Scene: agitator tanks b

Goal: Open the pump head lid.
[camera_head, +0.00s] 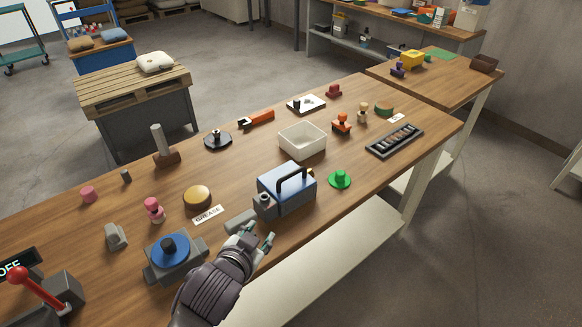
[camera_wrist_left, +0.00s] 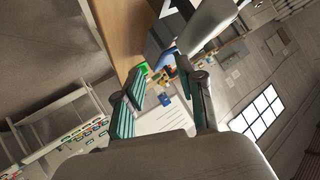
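A blue and grey pump (camera_head: 287,190) with a black carrying handle stands on the workbench. A grey rounded part, seemingly the pump head (camera_head: 240,220), sticks out at its left end. I cannot tell the lid apart from the rest of it. My left gripper (camera_head: 259,235) is just in front of this part, near the bench's front edge, with its fingers apart and nothing between them. In the left wrist view the gripper (camera_wrist_left: 160,75) also shows open, and a grey body (camera_wrist_left: 205,25) lies just beyond its fingertips. My right gripper is not in view.
A grey unit with a blue round top (camera_head: 168,248) stands left of my left gripper. A GREASE label (camera_head: 208,214), a yellow-brown round tin (camera_head: 197,196) and a green knob (camera_head: 340,179) are nearby. A red lever box (camera_head: 50,295) is at the lower left.

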